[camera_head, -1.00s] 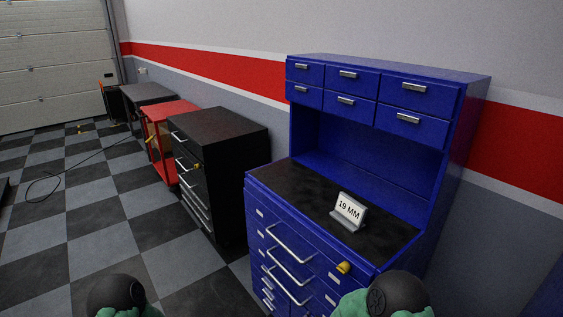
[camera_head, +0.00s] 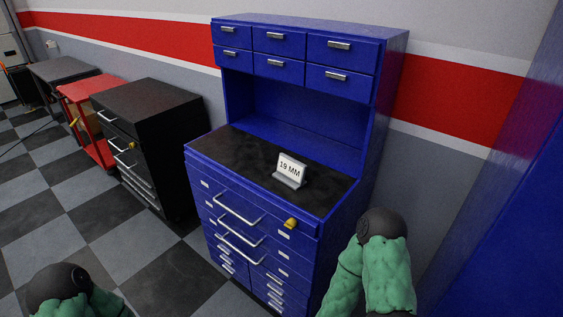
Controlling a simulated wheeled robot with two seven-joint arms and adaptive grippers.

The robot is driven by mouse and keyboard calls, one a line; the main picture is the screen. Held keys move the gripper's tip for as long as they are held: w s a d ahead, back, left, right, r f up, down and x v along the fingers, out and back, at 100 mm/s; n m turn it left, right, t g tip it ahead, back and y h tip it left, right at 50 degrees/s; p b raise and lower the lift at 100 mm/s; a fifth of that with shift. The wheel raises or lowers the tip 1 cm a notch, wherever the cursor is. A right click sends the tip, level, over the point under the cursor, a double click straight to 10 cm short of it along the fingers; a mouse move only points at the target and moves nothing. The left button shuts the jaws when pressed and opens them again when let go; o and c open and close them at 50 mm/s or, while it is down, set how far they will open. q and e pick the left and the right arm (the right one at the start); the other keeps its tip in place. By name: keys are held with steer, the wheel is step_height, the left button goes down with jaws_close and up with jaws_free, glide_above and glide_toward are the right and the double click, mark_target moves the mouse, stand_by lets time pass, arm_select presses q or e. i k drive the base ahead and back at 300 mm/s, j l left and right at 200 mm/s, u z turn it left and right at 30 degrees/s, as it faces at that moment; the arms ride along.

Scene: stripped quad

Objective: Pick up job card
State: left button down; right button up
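The job card (camera_head: 290,168) is a small white card with "19 MM" in black. It stands in a grey holder on the dark worktop (camera_head: 240,150) of the blue tool cabinet (camera_head: 250,225), right of the worktop's middle. Nothing touches it but its holder. My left arm shows at the lower left and my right arm at the lower right, both with dark round joints and green covering. The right arm is in front of the cabinet's right side, apart from the card. Neither gripper's fingers are in the picture.
Small blue drawers (camera_head: 280,42) overhang the worktop's back. A yellow item (camera_head: 291,223) sits on the cabinet's front. A black tool chest (camera_head: 150,140), a red cart (camera_head: 88,115) and a grey table (camera_head: 60,72) stand to the left. Checkered floor (camera_head: 120,240) is clear in front.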

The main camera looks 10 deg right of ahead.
mark_target(291, 171)
steer(key=i+j+z, duration=0.15)
steer(key=i+j, duration=0.2)
steer(key=i+j+z, duration=0.2)
steer(key=i+j, duration=0.15)
steer(key=j, duration=0.15)
steer(key=i+j+z, duration=0.15)
steer(key=i+j, duration=0.15)
steer(key=j, duration=0.15)
